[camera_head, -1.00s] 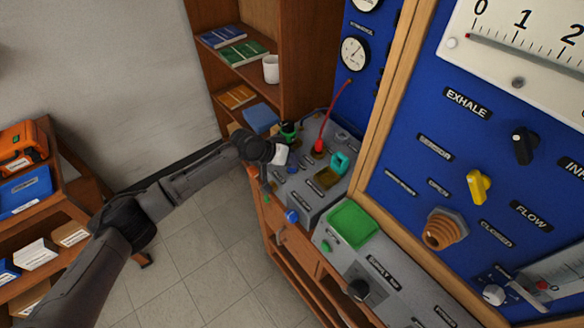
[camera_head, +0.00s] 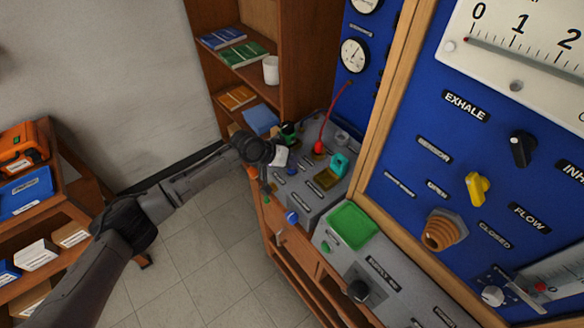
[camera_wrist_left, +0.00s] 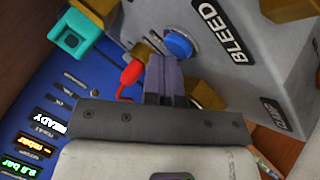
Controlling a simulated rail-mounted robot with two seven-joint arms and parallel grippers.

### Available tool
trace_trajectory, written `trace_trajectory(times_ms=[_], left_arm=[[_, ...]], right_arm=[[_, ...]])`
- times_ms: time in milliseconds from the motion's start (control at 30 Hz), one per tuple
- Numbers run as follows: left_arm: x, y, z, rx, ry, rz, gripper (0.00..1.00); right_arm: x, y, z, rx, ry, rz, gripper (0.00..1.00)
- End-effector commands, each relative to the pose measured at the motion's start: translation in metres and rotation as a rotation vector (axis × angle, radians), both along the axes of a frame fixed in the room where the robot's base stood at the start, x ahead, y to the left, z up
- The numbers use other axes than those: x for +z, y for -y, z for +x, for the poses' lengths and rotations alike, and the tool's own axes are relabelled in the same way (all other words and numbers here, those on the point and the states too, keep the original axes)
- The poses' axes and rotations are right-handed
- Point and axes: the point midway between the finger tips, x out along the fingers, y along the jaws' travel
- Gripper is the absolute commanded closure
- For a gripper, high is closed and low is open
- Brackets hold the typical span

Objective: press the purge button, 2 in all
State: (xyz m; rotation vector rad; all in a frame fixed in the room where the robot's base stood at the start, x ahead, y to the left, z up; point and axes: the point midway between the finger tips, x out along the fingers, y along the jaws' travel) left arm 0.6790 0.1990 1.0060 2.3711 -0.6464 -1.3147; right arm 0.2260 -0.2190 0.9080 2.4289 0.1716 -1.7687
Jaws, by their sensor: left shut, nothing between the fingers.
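A black BLEED label (camera_wrist_left: 223,36) sits next to that button. A second black label (camera_wrist_left: 284,116) on the same box is too small to read surely. My right gripper is out of view.
A blue knob (camera_head: 292,217) sticks out of the unit's front. A red plug (camera_head: 318,147) with a cable and a teal part (camera_head: 339,163) stand on the unit. A green pad (camera_head: 352,222) lies to the right. The blue panel (camera_head: 410,150) rises behind.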

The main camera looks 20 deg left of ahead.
Motion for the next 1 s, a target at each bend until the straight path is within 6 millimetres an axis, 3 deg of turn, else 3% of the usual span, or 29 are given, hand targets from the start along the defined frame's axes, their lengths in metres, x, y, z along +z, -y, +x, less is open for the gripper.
trace_trajectory(times_ms=[200, 667, 1000], left_arm=[[0.012, 0.000, -0.001, -0.001, -0.001, 0.000, 1.00], [0.015, 0.000, 0.000, -0.001, 0.000, -0.001, 1.00], [0.042, 0.000, 0.000, 0.001, 0.002, -0.001, 1.00]], right_arm=[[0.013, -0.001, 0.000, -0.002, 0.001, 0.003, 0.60], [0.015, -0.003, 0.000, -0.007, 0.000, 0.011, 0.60], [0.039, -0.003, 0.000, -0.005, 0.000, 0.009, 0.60]])
